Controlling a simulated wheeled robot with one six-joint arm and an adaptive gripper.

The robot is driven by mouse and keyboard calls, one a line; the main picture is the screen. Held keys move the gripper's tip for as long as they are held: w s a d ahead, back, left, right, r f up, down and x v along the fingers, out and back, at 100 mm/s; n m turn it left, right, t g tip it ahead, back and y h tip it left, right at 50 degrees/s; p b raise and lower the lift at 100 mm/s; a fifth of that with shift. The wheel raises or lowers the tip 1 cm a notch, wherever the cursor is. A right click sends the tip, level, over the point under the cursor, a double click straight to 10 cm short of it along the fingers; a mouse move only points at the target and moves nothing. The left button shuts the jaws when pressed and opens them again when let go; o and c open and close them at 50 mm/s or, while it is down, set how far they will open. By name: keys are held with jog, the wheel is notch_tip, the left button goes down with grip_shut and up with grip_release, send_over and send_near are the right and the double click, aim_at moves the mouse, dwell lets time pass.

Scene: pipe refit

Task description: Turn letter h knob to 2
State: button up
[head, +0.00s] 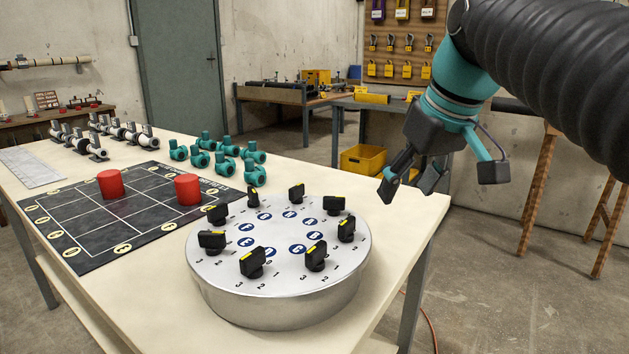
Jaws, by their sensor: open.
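The round metal dial plate (275,285) stands on the near right part of the table. It has a ring of black knobs with yellow marks and blue letter discs inside the ring. The small letters are hard to read; the letter h knob (296,193) appears to be the one at the far side of the ring. Its setting cannot be read, as its numbers are too small or hidden. My gripper (440,179) is open and empty. It hangs to the right of the dial plate, above the table's right edge, apart from every knob.
Neighbouring knobs (334,204) and (253,198) stand close on both sides of it. A black grid mat (75,230) with two red cylinders (187,189) lies left of the dial. Teal pipe fittings (225,167) and grey valves (97,146) stand behind. The table (330,180) is bare behind the dial.

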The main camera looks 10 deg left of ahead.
aim_at(297, 186)
jog(key=w+a+r+n+g+y, duration=0.1)
jog(key=w+a+r+n, duration=0.1)
jog(key=a+r+n, duration=0.3)
jog(key=w+a+r+n+g, duration=0.15)
jog(key=a+r, duration=0.25)
jog(key=a, duration=0.4)
jog(key=b+x, duration=0.2)
jog(key=x, duration=0.2)
jog(key=b+x, duration=0.1)
jog(key=x, duration=0.4)
jog(key=w+b+x, duration=0.1)
jog(key=b+x, duration=0.1)
jog(key=x, duration=0.3)
jog(key=shift+a+r+b, duration=0.1)
jog(key=shift+a+b, duration=0.05)
jog(key=shift+b, duration=0.2)
jog(key=shift+t, duration=0.25)
jog(key=shift+c, duration=0.2)
jog(key=c, duration=1.1)
